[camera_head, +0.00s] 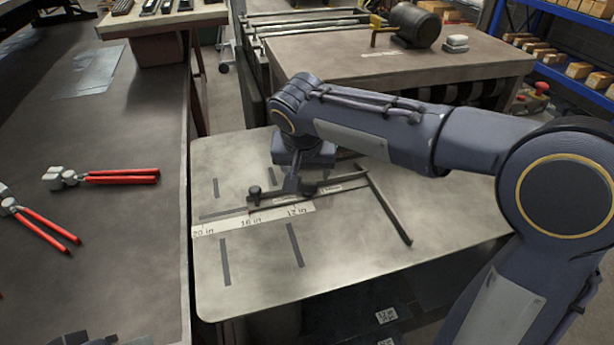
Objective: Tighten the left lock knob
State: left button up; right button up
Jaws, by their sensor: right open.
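The left lock knob (254,192) is a small black knob standing upright on the left end of a dark metal fence bar (340,182) on the steel sheet table. A second black knob (309,188) sits further right on the bar, partly behind my gripper. My right gripper (291,186) points down over the bar between the two knobs. It is open, with nothing seen between its fingers, and is apart from the left knob. A dark grey part (76,339), perhaps of my left gripper, just shows at the bottom left edge; its fingers are hidden.
A printed inch scale (254,219) and dark slots mark the steel table (340,260). Red-handled pliers (120,177) and another red-handled tool (45,230) lie on the left bench (120,260). Behind stands a brown table (400,55) with a motor (414,25). The steel table's front is clear.

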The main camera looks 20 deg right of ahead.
jog(key=shift+v, duration=0.75)
